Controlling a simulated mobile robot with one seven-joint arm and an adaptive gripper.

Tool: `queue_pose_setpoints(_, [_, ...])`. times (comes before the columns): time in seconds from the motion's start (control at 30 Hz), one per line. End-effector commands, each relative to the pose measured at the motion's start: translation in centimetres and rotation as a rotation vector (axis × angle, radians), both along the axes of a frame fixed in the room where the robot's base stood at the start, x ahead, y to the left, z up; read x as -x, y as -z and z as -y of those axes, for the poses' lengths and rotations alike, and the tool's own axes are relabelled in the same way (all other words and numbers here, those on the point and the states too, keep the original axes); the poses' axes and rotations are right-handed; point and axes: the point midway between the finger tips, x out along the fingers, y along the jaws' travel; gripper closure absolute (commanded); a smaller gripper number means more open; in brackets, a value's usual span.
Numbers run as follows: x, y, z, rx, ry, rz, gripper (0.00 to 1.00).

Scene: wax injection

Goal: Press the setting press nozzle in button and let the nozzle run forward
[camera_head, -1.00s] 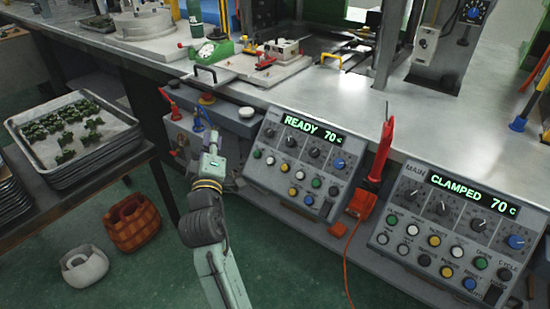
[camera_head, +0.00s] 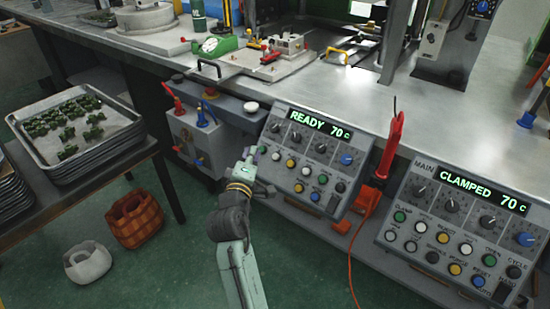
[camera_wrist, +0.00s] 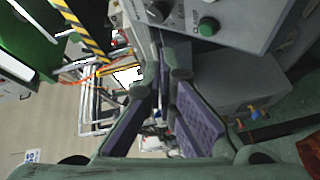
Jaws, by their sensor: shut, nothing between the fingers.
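The left control panel (camera_head: 310,160) has a green display (camera_head: 320,125) reading READY 70 c. Below it are several dials and rows of coloured buttons (camera_head: 300,170); their labels are too small to read here. My gripper (camera_head: 252,153) is shut and empty at this panel's left edge, close to the left end of the upper button row. I cannot tell whether it touches. In the wrist view my fingertips (camera_wrist: 165,74) are together beside the panel face, with a green button (camera_wrist: 208,27) to their upper right. The nozzle itself is not clearly visible.
The right panel (camera_head: 460,225), marked MAIN, reads CLAMPED 70 c. A red tool (camera_head: 392,145) hangs between the panels, with an orange cable below. A grey valve box (camera_head: 200,140) stands left of my gripper. Trays (camera_head: 80,130) and two baskets (camera_head: 135,217) are further left.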

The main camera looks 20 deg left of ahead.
Motion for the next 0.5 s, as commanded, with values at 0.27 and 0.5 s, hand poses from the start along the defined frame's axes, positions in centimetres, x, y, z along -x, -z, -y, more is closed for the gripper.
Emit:
queue_pose_setpoints(0.27, [-2.9,3.0,1.1,-0.001,0.002,0.0,1.0])
queue_pose_setpoints(0.5, [-4.8,4.3,1.8,0.0,0.002,0.0,1.0])
